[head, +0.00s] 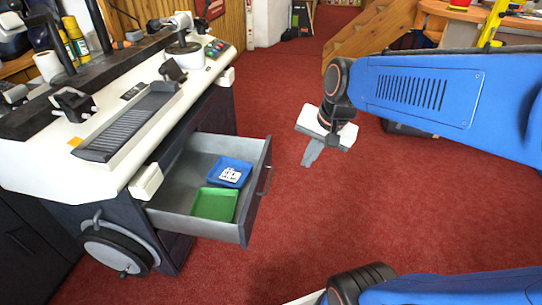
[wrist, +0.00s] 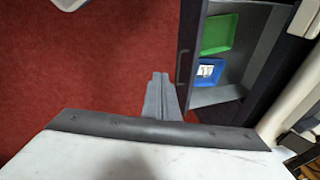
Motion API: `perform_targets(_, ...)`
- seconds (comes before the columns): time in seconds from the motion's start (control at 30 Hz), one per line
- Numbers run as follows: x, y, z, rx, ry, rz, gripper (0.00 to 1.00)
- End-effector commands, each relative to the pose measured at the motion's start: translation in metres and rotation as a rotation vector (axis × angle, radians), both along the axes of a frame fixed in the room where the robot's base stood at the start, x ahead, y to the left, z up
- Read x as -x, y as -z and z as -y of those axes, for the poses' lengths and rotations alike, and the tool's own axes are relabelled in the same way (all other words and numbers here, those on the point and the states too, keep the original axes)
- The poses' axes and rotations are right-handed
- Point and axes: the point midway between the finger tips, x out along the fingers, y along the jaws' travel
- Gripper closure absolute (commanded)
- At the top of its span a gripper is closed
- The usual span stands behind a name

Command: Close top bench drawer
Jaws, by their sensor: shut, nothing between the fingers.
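The top bench drawer (head: 178,208) is pulled well out of the bench in the head view. Its dark front (head: 262,188) carries a bar handle (head: 266,180). A blue tray (head: 243,165) with white items and a green tray (head: 214,205) lie inside it. The drawer also shows in the wrist view (wrist: 222,97), at the upper right. My gripper (head: 310,160) is shut and empty, pointing down over the red floor, to the right of the drawer front and apart from it. In the wrist view the closed fingers of my gripper (wrist: 158,80) lie just left of the drawer front.
The white bench top (head: 30,160) holds a dark ribbed plate (head: 128,120) and several tools. A handwheel (head: 117,250) sticks out below the bench's near corner. Wooden steps (head: 365,40) stand at the back. Red carpet (head: 290,230) is clear around the drawer front.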

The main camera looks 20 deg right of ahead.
Motion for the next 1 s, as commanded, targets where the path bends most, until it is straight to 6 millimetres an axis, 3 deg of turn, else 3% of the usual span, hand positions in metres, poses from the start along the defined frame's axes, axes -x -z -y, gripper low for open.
perform_targets(0.47, -0.093, 0.025, 0.012, -0.258, 0.575, -0.167, 1.00)
perform_targets(0.8, -0.158, 0.057, 0.030, -0.418, 0.995, -0.299, 1.00)
perform_targets(1.0, -0.187, 0.076, 0.041, -0.487, 1.199, -0.364, 1.00)
